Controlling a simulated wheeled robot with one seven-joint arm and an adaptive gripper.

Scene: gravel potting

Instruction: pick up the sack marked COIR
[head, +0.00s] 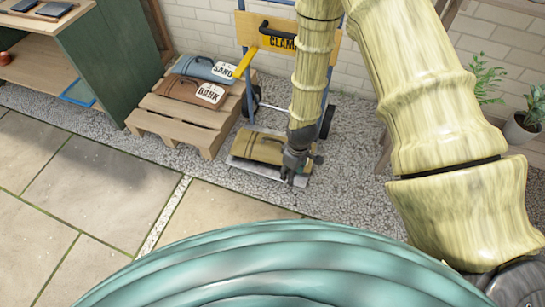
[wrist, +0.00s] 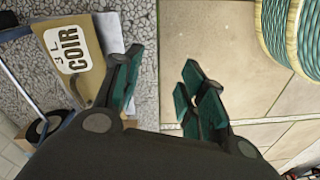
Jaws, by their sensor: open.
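The tan sack marked COIR (head: 258,148) lies flat on the grey toe plate (head: 240,173) of a blue hand truck. In the wrist view the sack (wrist: 88,78) is at the upper left, with its white COIR label readable and part of a dark handle at its lower edge. My gripper (head: 290,180) is at the sack's right end in the head view and hides part of it. In the wrist view my gripper (wrist: 160,82) is open and empty; its left finger overlaps the sack's edge and its right finger is over paving. Contact cannot be told.
A yellow clamp bar (head: 246,62) is on the hand truck. A potted plant (head: 524,128) stands at right. The paving in front is clear.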

